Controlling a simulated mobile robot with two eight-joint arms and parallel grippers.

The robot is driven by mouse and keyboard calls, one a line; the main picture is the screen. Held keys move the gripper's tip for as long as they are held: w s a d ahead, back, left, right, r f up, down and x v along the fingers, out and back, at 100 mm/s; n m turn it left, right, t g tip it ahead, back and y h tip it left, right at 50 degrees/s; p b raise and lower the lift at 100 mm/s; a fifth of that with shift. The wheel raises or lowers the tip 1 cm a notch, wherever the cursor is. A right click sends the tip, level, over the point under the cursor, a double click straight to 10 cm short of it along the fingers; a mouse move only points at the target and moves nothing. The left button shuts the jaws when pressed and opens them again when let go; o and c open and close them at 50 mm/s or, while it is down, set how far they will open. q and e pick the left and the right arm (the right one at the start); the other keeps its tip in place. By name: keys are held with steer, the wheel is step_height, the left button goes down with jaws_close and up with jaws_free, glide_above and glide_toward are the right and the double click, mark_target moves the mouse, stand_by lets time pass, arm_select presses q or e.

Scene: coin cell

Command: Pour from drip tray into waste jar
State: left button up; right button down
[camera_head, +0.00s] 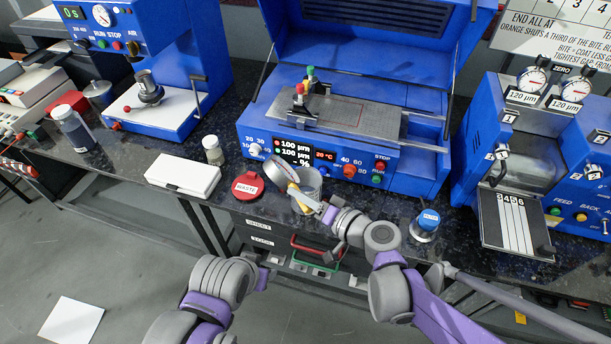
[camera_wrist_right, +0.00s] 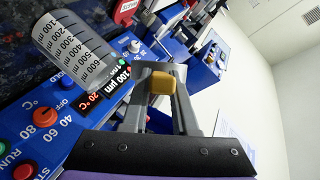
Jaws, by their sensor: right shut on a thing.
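My right gripper (camera_head: 318,206) is shut on the yellow grip of a small round, pale-faced dish with a dark rim, which I take as the drip tray (camera_head: 280,171). The yellow grip (camera_wrist_right: 163,82) shows between the fingers in the right wrist view. The dish is tilted, its face towards the head camera, at the upper left of a clear graduated jar (camera_head: 310,186). I cannot tell whether it touches the jar's rim or whether liquid runs. The jar (camera_wrist_right: 75,50) shows its ml marks in the wrist view. A red lid marked WASTE (camera_head: 247,186) lies left of it. My left gripper (camera_head: 263,276) is low over the bench front, its jaws unclear.
A blue coater with display (camera_head: 320,155) stands right behind the jar. A white case (camera_head: 183,175) and small vial (camera_head: 213,150) are to the left. A blue-capped container (camera_head: 428,222) and roller press (camera_head: 520,170) are to the right. The bench's front edge is close.

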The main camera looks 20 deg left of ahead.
steer(key=shift+s+a+n+h, duration=0.2)
steer(key=shift+a+n+h, duration=0.1)
steer(key=shift+n, duration=0.3)
steer(key=shift+s+a+r+n+t+p, duration=0.2)
steer(key=shift+a+r+n+t+p, duration=0.1)
steer(key=shift+r+n+p, duration=0.4)
steer(key=s+a+f+n+t+h+b, duration=0.1)
steer(key=s+a+f+n+h+b, duration=0.2)
steer(key=f, duration=0.4)
steer(key=shift+s+a+n+t+b, duration=0.3)
steer(key=shift+s+a+n+b, duration=0.4)
steer(key=shift+s+a+b, duration=0.25)
steer(key=shift+a, duration=0.1)
step_height(320, 180, up, 6)
steer(key=p, duration=0.4)
steer(key=shift+w+p, duration=0.15)
steer(key=shift+p, duration=0.15)
